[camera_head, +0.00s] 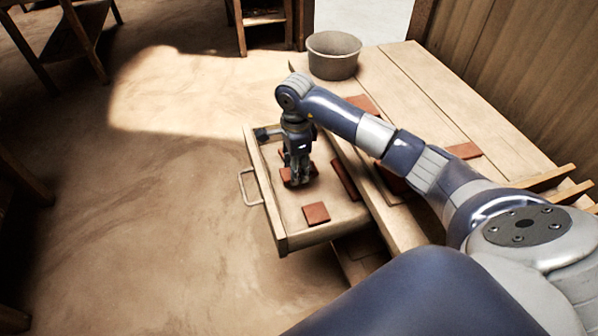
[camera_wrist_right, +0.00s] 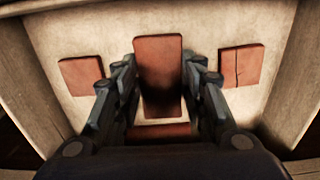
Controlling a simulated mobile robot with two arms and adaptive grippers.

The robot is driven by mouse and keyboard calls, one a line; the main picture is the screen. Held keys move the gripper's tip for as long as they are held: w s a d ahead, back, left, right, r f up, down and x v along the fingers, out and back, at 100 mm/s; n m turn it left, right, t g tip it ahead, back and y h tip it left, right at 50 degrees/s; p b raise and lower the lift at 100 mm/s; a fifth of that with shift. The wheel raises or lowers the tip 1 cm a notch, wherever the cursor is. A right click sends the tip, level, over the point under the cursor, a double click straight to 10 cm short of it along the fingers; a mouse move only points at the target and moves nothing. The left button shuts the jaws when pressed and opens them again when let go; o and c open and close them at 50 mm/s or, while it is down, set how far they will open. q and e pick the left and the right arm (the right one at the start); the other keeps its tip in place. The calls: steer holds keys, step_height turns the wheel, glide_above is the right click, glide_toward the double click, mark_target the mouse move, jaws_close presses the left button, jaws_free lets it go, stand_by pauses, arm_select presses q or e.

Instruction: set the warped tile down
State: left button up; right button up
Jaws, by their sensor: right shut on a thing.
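My right gripper (camera_head: 297,181) points down into the open drawer. Its fingers are closed on the two long sides of a reddish-brown tile, which shows between them in the wrist view (camera_wrist_right: 158,52) and partly beneath them in the head view (camera_head: 286,174). I take this as the warped tile; its bend cannot be made out. It is at or close above the drawer floor; contact cannot be told. My left gripper is not in view.
The wooden drawer (camera_head: 281,240) also holds a plain tile (camera_wrist_right: 80,76), a tile with a dark line across it (camera_wrist_right: 242,66) and a reddish strip (camera_head: 344,180). A grey pot (camera_head: 334,56) and more tiles (camera_head: 464,151) are on the bench (camera_head: 420,95).

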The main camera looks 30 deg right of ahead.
step_height(320, 180, down, 4)
steer(key=shift+r, duration=0.15)
steer(key=shift+f, duration=0.2)
steer(key=o, duration=1.1)
steer(key=shift+r, duration=0.15)
